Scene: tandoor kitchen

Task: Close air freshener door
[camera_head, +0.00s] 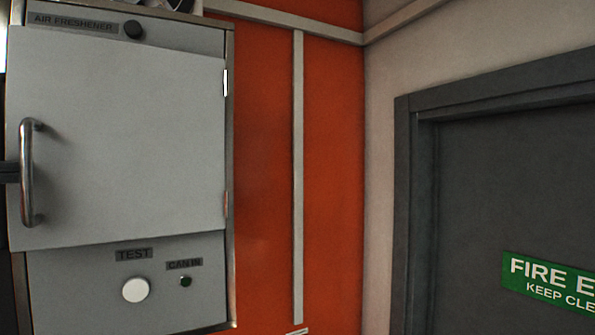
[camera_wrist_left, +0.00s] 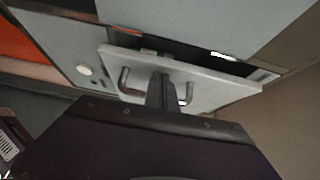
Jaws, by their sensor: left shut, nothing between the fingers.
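The air freshener door (camera_head: 125,140) is a flat grey panel on a wall cabinet, hinged along its right edge in the head view. A curved metal handle (camera_head: 28,205) is near its left edge. In the left wrist view the door (camera_wrist_left: 215,88) stands ajar, with a dark gap between it and the cabinet. My left gripper (camera_head: 10,172) shows as a dark shape at the left edge of the head view, beside the handle. In the left wrist view the shut, empty gripper (camera_wrist_left: 161,88) is at the handle's middle and hides part of it; contact is unclear.
The cabinet's lower panel (camera_head: 80,300) has a white TEST button (camera_head: 136,290) and a small CAN IN indicator (camera_head: 186,282). A dark knob (camera_head: 133,29) sits above the door. An orange wall (camera_head: 265,160) and a grey fire exit door (camera_head: 500,200) are to the right.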

